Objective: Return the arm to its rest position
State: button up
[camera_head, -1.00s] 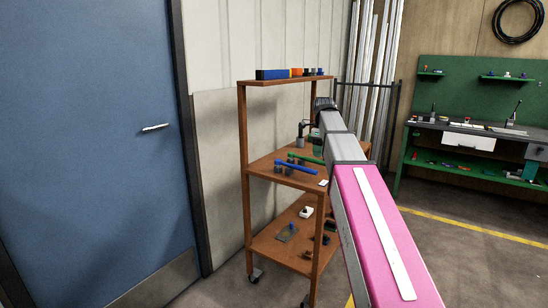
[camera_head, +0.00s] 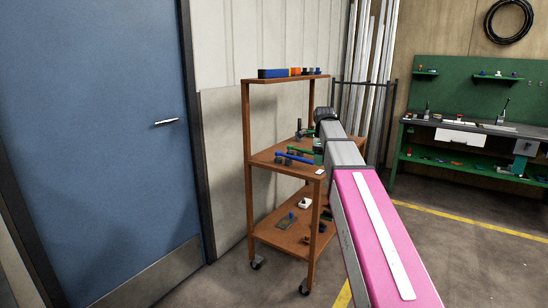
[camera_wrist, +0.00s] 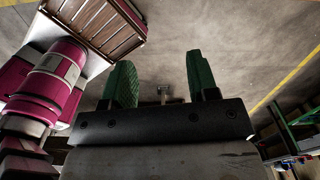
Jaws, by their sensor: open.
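My arm, pink with a white stripe (camera_head: 374,230), reaches forward from the lower right in the head view, in front of the right side of the wooden shelf cart. My gripper (camera_wrist: 161,82) shows in the wrist view with its two green fingers apart and nothing between them. Bare concrete floor shows beyond the fingers. In the head view the gripper is mostly hidden by the arm's far end, and I cannot make out its fingers clearly.
The wheeled shelf cart (camera_head: 247,140) holds small parts on several shelves. A blue door (camera_head: 100,130) is at left, a green workbench (camera_head: 400,160) at back right. Metal poles (camera_head: 365,60) stand behind the cart. Floor right of my arm is clear. A slatted wooden item (camera_wrist: 100,28) shows in the wrist view.

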jog(key=s+f+n, duration=0.7)
jog(key=f, duration=0.5)
jog(key=s+f+n, duration=0.8)
jog(key=f, duration=0.3)
jog(key=s+f+n, duration=0.8)
jog(key=f, duration=0.4)
jog(key=shift+s+f, duration=0.2)
jog(key=shift+f, duration=0.1)
